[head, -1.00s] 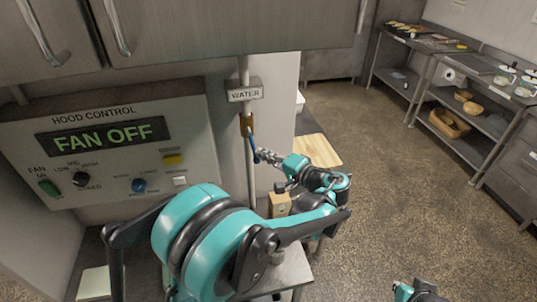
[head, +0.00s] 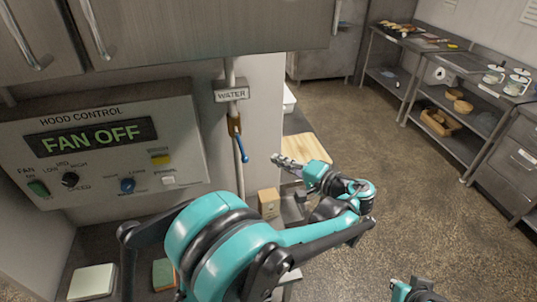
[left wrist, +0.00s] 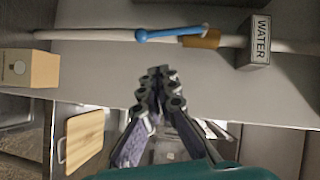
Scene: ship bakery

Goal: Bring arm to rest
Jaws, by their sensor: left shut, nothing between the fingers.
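My left arm reaches in from the lower left of the head view. Its gripper (head: 284,160) is shut and empty, to the right of the water pipe's blue valve lever (head: 240,148) and apart from it. In the left wrist view the shut fingers (left wrist: 158,72) point toward the pale wall, with the blue lever (left wrist: 170,32) beyond them. The lever hangs down along the pipe from a brass valve body (head: 234,124). A "WATER" sign (head: 232,94) is above it. My right gripper is not in view; only a small teal part of mine shows at the bottom edge.
A hood control panel (head: 100,150) reading "FAN OFF" is on the left wall. A wooden board (head: 306,149) and a small wooden box (head: 269,203) are near the gripper. Metal shelves (head: 455,110) stand at the right. The brown floor (head: 400,190) between is open.

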